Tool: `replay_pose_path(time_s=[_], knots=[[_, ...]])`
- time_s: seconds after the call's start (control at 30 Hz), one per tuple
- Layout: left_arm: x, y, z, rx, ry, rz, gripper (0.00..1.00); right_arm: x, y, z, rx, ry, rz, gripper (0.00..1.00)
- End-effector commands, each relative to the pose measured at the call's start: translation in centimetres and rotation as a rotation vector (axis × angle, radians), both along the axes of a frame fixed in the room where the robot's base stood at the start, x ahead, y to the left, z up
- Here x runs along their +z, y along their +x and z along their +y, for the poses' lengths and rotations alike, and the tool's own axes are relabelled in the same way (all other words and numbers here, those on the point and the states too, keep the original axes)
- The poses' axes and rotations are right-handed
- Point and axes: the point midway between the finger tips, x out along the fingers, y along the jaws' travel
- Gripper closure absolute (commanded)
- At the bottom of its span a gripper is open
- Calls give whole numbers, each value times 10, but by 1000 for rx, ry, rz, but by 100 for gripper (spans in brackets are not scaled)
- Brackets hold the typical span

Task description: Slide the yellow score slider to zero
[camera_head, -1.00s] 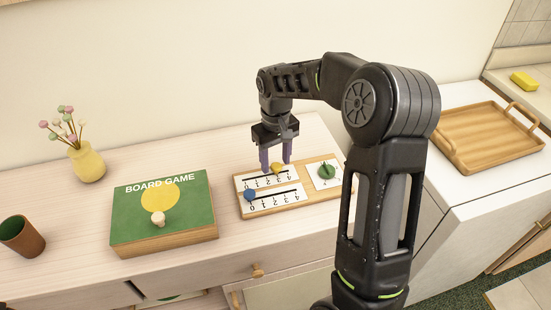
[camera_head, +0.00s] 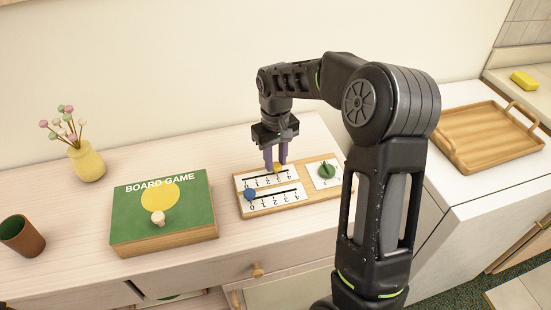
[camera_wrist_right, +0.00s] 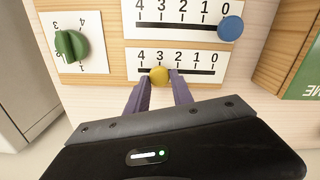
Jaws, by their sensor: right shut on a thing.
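The score board (camera_head: 308,197) lies on the sideboard. Its yellow slider knob (camera_head: 278,169) sits in the far scale, by the 3 in the right wrist view (camera_wrist_right: 159,74), where 0 is at the scale's right end. My right gripper (camera_head: 276,165) points down with its purple fingers shut on the yellow knob, one on each side. The blue slider knob (camera_head: 249,195) is at the 0 end of the near scale. A green dial (camera_head: 326,171) is on the board's right part. My left gripper is not in view.
The green board game box (camera_head: 195,218) with a pale pawn (camera_head: 158,218) lies left of the board. A yellow vase (camera_head: 87,163) and a brown cup (camera_head: 22,236) stand farther left. A wooden tray (camera_head: 490,138) is at the right.

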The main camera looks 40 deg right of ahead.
Motion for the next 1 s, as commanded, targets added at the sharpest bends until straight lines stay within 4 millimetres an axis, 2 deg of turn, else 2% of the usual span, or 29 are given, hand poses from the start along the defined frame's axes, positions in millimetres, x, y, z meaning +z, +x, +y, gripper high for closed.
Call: replay_pose_path(time_s=[0.83, 1.0], knots=[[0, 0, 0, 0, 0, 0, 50, 1, 1, 1, 0, 0, -1, 100], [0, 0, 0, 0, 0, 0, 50, 0, 8, 19, 5, 1, -1, 100]])
